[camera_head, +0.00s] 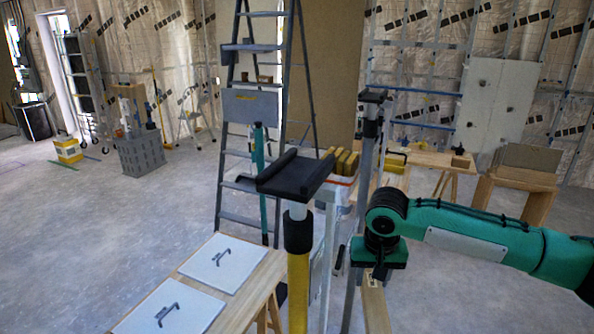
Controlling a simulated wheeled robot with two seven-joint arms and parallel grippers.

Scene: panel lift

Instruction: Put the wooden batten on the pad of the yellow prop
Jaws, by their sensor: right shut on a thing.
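The yellow prop (298,290) stands upright in the middle foreground. Its black pad (297,176) is on top, with raised edges, and nothing lies on it. My right gripper (377,272) comes in from the right, right of the prop and lower in the picture than the pad. It is shut on the wooden batten (376,308), a pale strip that runs down toward the bottom edge of the picture. The gripper hides part of the batten, and its near end is out of frame. My left gripper is not in view.
A second prop with a dark head (372,97) stands behind. A wooden table (250,296) with two white panels (224,262) is at the lower left. A stepladder (238,150) stands behind the prop. Workbenches (440,161) are at the back right. Open floor lies left.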

